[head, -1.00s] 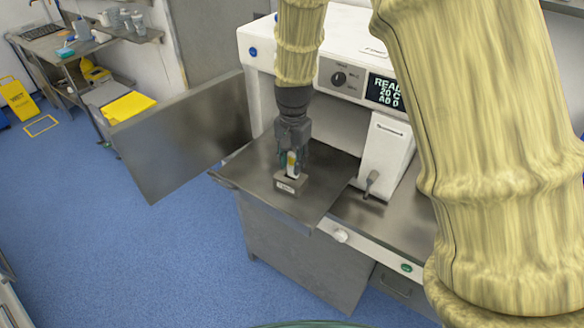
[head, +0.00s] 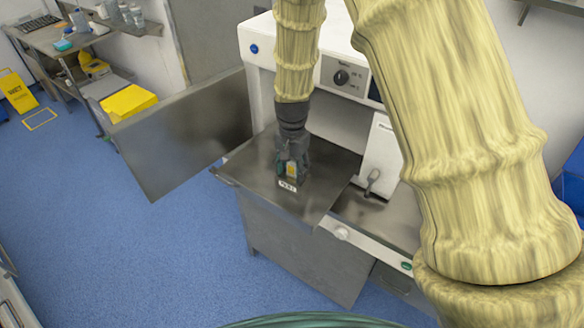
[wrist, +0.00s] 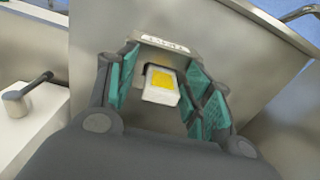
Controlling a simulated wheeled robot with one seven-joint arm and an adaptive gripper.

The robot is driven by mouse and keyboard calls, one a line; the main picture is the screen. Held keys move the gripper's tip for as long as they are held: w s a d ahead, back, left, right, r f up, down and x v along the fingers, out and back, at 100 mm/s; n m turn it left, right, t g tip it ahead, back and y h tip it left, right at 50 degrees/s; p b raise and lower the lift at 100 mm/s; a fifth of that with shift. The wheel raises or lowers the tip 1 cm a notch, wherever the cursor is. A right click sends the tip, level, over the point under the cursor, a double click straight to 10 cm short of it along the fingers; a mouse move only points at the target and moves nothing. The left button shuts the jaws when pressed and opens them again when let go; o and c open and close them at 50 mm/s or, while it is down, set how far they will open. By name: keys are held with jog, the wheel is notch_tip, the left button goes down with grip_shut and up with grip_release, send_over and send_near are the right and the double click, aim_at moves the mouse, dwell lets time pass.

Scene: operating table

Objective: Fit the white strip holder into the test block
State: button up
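The white strip holder (wrist: 160,97), with a yellow patch, stands in the slot of the grey test block (wrist: 183,55). How deep it sits is hard to tell. In the head view the holder (head: 292,169) shows as a small yellow and pale piece between my fingers. The test block (head: 287,185) shows mainly its white front label. My gripper (head: 293,173) points down over the block. In the wrist view its green finger pads stand apart on either side of the holder, with gaps between pads and holder, so my gripper (wrist: 161,62) looks open.
The block rests on a metal shelf (head: 240,165) in front of a white machine (head: 350,75). An open metal door (head: 185,145) stands to the left. A small lever (head: 372,180) is to the right. The shelf's left part is bare.

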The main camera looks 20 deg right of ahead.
jog(key=shift+w+r, duration=0.1)
jog(key=shift+w, duration=0.05)
jog(key=shift+r+b, duration=0.25)
jog(key=shift+b, duration=0.1)
notch_tip(320, 180, up, 11)
jog(key=b, duration=0.4)
jog(key=shift+r+b, duration=0.15)
jog(key=shift+b, duration=0.15)
dwell(0.3)
